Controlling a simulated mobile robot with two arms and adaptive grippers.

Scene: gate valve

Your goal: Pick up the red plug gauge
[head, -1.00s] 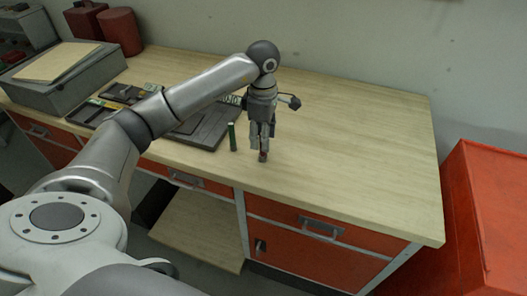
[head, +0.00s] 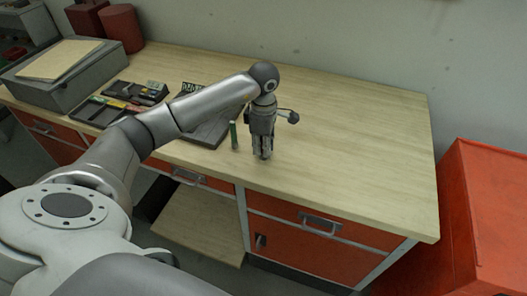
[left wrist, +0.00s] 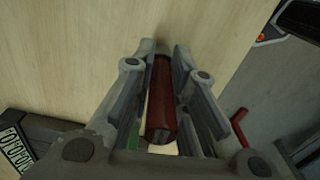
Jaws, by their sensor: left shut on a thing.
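The red plug gauge (left wrist: 161,112) stands between the two fingers of my left gripper (left wrist: 160,70) in the left wrist view, dark red and cylindrical. My left gripper (head: 263,156) points down at the workbench top and is shut on the gauge. In the head view the fingers hide nearly all of the gauge. I cannot tell whether the gauge still touches the bench. My right gripper is in neither view.
A green cylinder (head: 233,135) stands upright just left of my gripper. A dark tray (head: 211,133) lies behind it, and a grey case (head: 66,84) sits at the far left. The right side of the workbench (head: 360,150) is clear. A red cabinet (head: 490,210) stands beyond its right end.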

